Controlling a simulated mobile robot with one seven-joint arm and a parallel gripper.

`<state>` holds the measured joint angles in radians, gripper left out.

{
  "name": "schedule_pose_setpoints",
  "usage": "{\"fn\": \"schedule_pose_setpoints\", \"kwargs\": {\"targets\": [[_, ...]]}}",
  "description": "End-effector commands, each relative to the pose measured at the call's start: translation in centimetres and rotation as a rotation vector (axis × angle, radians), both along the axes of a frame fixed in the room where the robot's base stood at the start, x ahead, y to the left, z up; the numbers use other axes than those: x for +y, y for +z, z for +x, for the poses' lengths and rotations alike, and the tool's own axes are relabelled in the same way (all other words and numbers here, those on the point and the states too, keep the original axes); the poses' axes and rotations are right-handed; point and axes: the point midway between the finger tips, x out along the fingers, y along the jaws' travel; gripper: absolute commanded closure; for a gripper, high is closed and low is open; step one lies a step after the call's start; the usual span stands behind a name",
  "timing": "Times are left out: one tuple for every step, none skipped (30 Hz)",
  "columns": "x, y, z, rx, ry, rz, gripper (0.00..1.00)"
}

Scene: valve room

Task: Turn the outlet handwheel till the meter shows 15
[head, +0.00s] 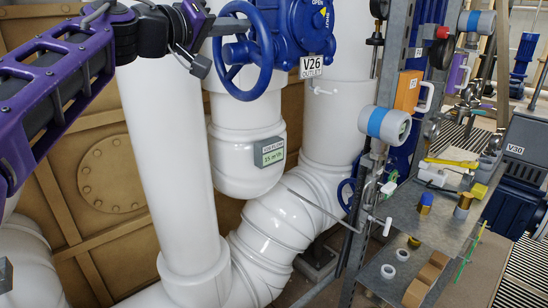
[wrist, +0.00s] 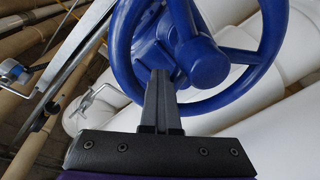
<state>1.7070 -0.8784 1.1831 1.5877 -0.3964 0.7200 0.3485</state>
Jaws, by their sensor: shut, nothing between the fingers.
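The blue outlet handwheel (head: 238,52) is on a blue valve body above a label (head: 311,66) reading V26 OUTLET. The meter (head: 270,152), a grey box with a greenish display on the white pipe below the wheel, appears to read 15 m³/h, though the digits are small. My gripper (head: 200,66) is just left of the wheel in the head view. In the wrist view my gripper (wrist: 160,76) is shut and empty, its fingers together in front of the handwheel (wrist: 200,55), overlapping its lower left part. I cannot tell whether they touch it.
Thick white pipes (head: 165,170) run below and beside the wheel. A grey shelf rack (head: 425,215) with small parts stands to the right, with a blue-banded gauge (head: 385,124) on its post. A brown panelled wall (head: 112,175) is behind the pipes.

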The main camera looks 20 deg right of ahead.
Motion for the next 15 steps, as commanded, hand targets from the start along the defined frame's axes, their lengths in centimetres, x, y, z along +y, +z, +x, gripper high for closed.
{"fn": "schedule_pose_setpoints", "kwargs": {"targets": [[0.2,0.0,0.2,0.001,0.002,-0.001,1.00],[0.2,0.0,0.3,0.001,0.002,-0.001,1.00],[0.3,0.1,0.5,0.000,0.003,-0.002,1.00],[0.3,0.1,0.7,0.000,0.003,-0.002,1.00],[0.4,0.2,0.9,0.000,0.002,-0.002,1.00],[0.5,0.2,1.2,0.001,0.001,-0.002,1.00],[0.6,0.1,1.4,0.001,0.003,-0.002,1.00],[0.6,0.1,1.6,0.002,0.003,-0.003,1.00],[0.7,0.1,1.7,0.001,0.003,-0.002,1.00],[0.7,0.0,1.8,0.001,0.003,-0.002,1.00],[0.7,0.0,1.8,0.001,0.003,-0.002,1.00],[0.7,0.0,1.7,0.001,0.003,-0.002,1.00],[0.7,0.0,1.7,0.001,0.004,-0.002,1.00],[0.7,0.0,1.7,0.001,0.004,-0.001,1.00],[0.7,0.0,1.7,0.001,0.003,0.000,1.00]]}}
